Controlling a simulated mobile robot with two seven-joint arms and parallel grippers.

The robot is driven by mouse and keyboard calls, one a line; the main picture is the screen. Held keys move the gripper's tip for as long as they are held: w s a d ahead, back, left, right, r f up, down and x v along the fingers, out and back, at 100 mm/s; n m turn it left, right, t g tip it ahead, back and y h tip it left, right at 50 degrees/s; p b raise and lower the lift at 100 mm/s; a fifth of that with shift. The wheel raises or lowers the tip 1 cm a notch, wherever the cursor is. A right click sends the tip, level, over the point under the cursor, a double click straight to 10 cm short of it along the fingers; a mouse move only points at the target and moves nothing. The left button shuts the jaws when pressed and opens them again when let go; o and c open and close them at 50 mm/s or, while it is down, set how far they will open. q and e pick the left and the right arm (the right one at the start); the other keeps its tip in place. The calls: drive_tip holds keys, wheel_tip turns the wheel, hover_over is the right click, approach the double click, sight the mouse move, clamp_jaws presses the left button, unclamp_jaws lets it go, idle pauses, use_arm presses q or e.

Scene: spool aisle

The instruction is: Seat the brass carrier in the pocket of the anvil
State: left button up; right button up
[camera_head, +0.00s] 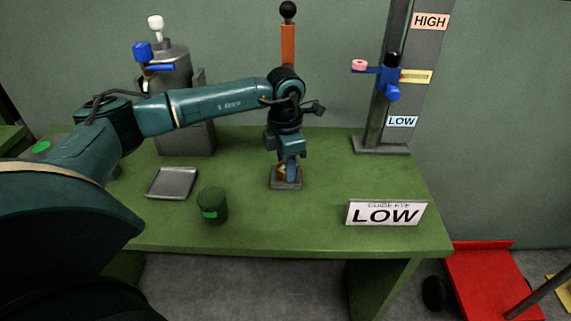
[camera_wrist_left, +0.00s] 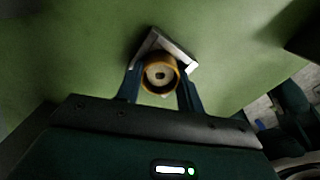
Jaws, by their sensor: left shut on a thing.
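The brass carrier (camera_wrist_left: 147,84) is a round brass ring with a pale centre and a dark hole. It sits between the two fingers of my left gripper (camera_wrist_left: 160,82), which is shut on it. In the head view my left gripper (camera_head: 289,170) points down at the small grey anvil (camera_head: 287,186) on the green table, and a bit of brass shows beside the fingers. The grey anvil edge (camera_wrist_left: 178,46) shows just beyond the carrier in the wrist view. I cannot tell whether the carrier is above the pocket or in it. My right gripper is not in view.
On the green table (camera_head: 310,226) are a grey tray (camera_head: 172,183), a dark green canister (camera_head: 212,205), a LOW sign (camera_head: 386,213) and a grey machine (camera_head: 186,137). A post (camera_head: 380,125) with a blue slider stands at the back right.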

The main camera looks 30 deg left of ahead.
use_arm(q)
drive_tip(key=shift+s+f, duration=0.25)
drive_tip(key=shift+f, duration=0.35)
drive_tip(key=o, duration=1)
drive_tip(key=shift+d+f, duration=0.1)
drive_tip(key=shift+d, duration=0.05)
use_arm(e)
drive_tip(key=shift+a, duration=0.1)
use_arm(q)
drive_tip(key=shift+r+p, duration=0.3)
drive_tip(key=shift+r, duration=0.1)
wheel_tip(320, 180, up, 13)
drive_tip(key=shift+w, duration=0.25)
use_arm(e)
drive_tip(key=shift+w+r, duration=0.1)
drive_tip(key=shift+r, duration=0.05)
use_arm(q)
drive_tip(key=shift+f, duration=0.15)
